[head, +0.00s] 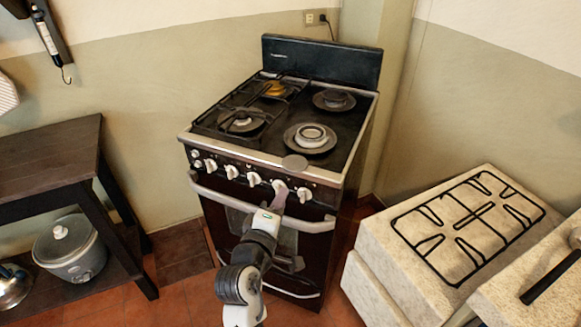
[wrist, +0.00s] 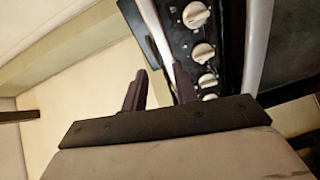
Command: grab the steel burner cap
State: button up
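A flat grey disc, which looks like the steel burner cap (head: 294,162), lies at the front edge of the stove top (head: 262,152), just above the control panel. My gripper (head: 279,192) is in front of the stove, below the disc and close to the knobs. In the wrist view my gripper (wrist: 161,72) has its two dark fingers apart with nothing between them.
White knobs (head: 254,179) and the oven handle (head: 318,225) stick out at the stove's front. A black grate (head: 470,218) lies on the pale counter at right. A dark wooden table (head: 45,165) stands at left, with a slow cooker (head: 72,254) on its lower shelf.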

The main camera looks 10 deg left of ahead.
aim_at(290, 171)
jog(key=shift+n+t, duration=0.3)
jog(key=shift+n, duration=0.5)
jog(key=w, duration=0.3)
jog(key=w+p, duration=0.1)
jog(key=w, duration=0.2)
jog(key=w+r, duration=0.1)
jog(key=w, duration=0.2)
jog(key=shift+d+p, duration=0.25)
jog(key=shift+p, duration=0.05)
grip_shut()
jog(key=shift+r, duration=0.15)
notch_tip(290, 171, up, 3)
jog(key=p, duration=0.2)
jog(key=shift+p, duration=0.35)
jog(key=shift+f, duration=0.3)
